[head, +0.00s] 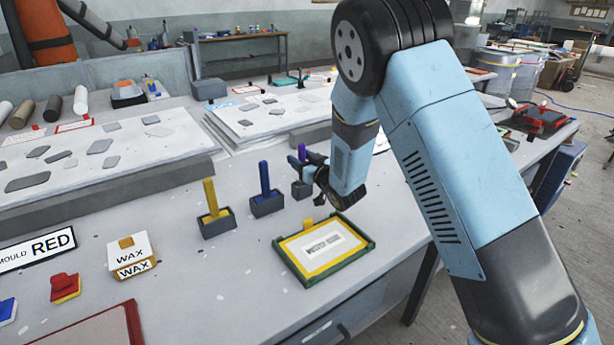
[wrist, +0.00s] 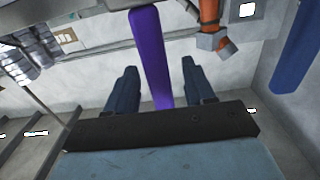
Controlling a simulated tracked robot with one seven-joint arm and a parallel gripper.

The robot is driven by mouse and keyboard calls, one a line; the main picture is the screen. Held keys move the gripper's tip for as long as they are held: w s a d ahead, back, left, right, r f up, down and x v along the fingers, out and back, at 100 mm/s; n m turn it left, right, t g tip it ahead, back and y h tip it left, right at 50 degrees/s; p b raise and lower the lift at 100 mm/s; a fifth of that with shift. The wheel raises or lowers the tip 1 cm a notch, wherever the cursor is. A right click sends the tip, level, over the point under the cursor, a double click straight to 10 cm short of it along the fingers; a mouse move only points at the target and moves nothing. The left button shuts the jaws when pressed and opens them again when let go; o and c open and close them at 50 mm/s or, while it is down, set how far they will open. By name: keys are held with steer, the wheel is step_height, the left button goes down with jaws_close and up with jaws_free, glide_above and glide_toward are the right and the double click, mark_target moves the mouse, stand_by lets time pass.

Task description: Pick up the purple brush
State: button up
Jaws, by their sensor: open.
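The purple brush (head: 301,152) stands upright in a small dark holder (head: 302,190) at the right end of a row of brushes. Its upper handle shows above my gripper (head: 299,164), and the lower part is partly hidden by the gripper. In the wrist view the purple handle (wrist: 148,48) runs down the middle, between the two fingers of my gripper (wrist: 158,70). The fingers are apart, with a gap on each side of the handle. I cannot tell how deep the handle sits between them.
A blue brush (head: 264,178) stands in its own holder just left, and its handle shows at the wrist view's right edge (wrist: 297,45). A yellow brush (head: 210,198) stands further left. A green-framed yellow tray (head: 283,246) lies in front. Pale mould boards lie behind.

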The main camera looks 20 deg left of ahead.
steer(key=shift+c, duration=0.4)
jaws_close()
